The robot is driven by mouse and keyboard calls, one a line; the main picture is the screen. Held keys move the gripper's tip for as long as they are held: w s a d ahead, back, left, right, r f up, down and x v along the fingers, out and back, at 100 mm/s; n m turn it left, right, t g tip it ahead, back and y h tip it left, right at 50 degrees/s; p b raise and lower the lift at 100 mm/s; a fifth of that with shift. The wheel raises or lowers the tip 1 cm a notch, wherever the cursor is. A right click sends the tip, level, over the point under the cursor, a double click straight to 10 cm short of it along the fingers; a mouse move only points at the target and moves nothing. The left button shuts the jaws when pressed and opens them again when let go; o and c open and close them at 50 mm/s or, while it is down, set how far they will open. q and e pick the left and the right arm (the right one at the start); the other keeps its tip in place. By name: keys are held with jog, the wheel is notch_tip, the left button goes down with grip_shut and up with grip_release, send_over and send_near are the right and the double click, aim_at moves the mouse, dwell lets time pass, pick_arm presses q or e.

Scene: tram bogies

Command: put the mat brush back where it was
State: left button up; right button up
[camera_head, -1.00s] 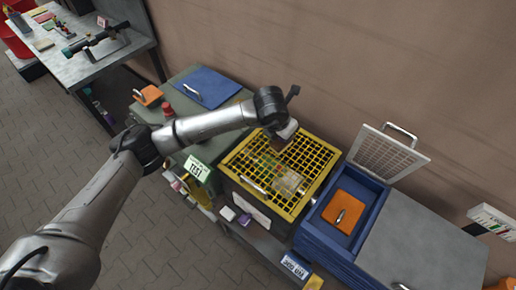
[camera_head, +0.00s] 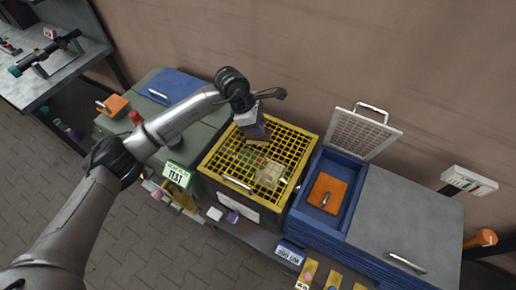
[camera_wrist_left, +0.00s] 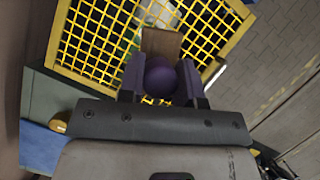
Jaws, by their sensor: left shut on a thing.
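My left gripper (camera_head: 252,122) hangs over the back part of the yellow grid (camera_head: 213,156). It is shut on the mat brush (camera_head: 257,140), which has a brown wooden block and a round purple knob. In the left wrist view the two fingers (camera_wrist_left: 161,82) stand on either side of the knob, and the block of the brush (camera_wrist_left: 161,42) lies beyond it, in front of the grid (camera_wrist_left: 85,40). I cannot tell whether the brush touches the grid. My right gripper is not in view.
A clear object (camera_head: 269,174) shows at the grid. A blue bin (camera_head: 302,190) with an orange plate (camera_head: 327,190) and raised pale lid (camera_head: 361,132) stands to the right. A green cabinet (camera_head: 184,120) with a blue plate (camera_head: 172,87) stands to the left.

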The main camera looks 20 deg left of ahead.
pick_arm(q)
notch_tip(320, 180, down, 9)
jog(key=shift+f, duration=0.1)
dwell(0.4)
jog(key=shift+f, duration=0.1)
jog(key=shift+f, duration=0.15)
jog(key=o, duration=1)
jog(key=shift+o, duration=0.2)
jog(key=shift+r, duration=0.35)
jog(key=v, duration=1.1)
jog(key=shift+a+r, duration=0.2)
jog(key=shift+r, duration=0.15)
